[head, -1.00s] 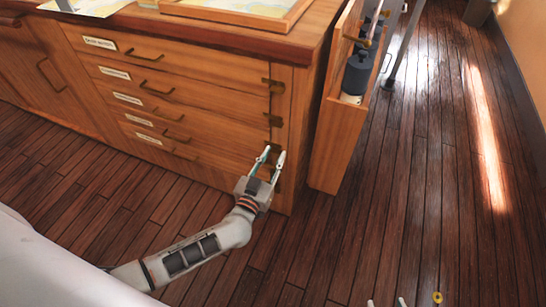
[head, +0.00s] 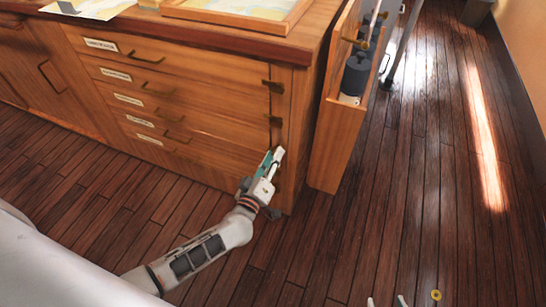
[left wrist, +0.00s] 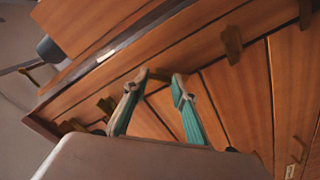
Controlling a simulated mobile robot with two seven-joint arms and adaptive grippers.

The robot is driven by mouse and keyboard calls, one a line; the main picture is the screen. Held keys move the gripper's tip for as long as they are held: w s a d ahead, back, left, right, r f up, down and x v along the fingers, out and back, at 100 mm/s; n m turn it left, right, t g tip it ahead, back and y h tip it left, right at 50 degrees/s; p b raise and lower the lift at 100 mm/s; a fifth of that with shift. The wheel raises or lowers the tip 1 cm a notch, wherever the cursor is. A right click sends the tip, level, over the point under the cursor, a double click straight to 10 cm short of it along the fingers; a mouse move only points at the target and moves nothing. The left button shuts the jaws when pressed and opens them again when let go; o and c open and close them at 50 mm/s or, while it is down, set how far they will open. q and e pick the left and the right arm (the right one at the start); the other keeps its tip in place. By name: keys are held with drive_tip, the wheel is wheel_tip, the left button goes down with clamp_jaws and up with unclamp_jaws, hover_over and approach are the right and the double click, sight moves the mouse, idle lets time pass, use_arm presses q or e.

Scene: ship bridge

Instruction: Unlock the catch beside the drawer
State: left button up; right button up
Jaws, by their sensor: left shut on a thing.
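A wooden chest of drawers (head: 175,110) has several labelled drawers with brass handles. Brass catches sit in a column along its right edge, one by the upper drawers (head: 272,87) and one below it (head: 274,120). My left gripper (head: 272,158) is at the lower part of this column, against the chest front, its fingers close together. In the left wrist view its two teal-backed fingers (left wrist: 158,82) close around a small brass catch (left wrist: 160,74), mostly hidden between the tips. Whether this catch has turned cannot be told. My right gripper's fingertips (head: 386,301) show apart at the bottom edge.
A narrow wooden holder (head: 335,140) with a dark cylinder (head: 356,76) stands close right of the chest. A framed chart (head: 240,12) lies on top.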

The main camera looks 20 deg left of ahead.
use_arm(q)
drive_tip(key=n+b, duration=0.1)
drive_tip(key=n, duration=0.7)
use_arm(e)
drive_tip(key=shift+a, duration=0.15)
use_arm(q)
drive_tip(key=shift+n, duration=0.4)
drive_tip(key=o, duration=1.1)
use_arm(e)
drive_tip(key=shift+w, duration=0.1)
use_arm(q)
drive_tip(key=s, duration=0.7)
drive_tip(key=shift+s+a, duration=0.15)
drive_tip(key=shift+s, duration=0.1)
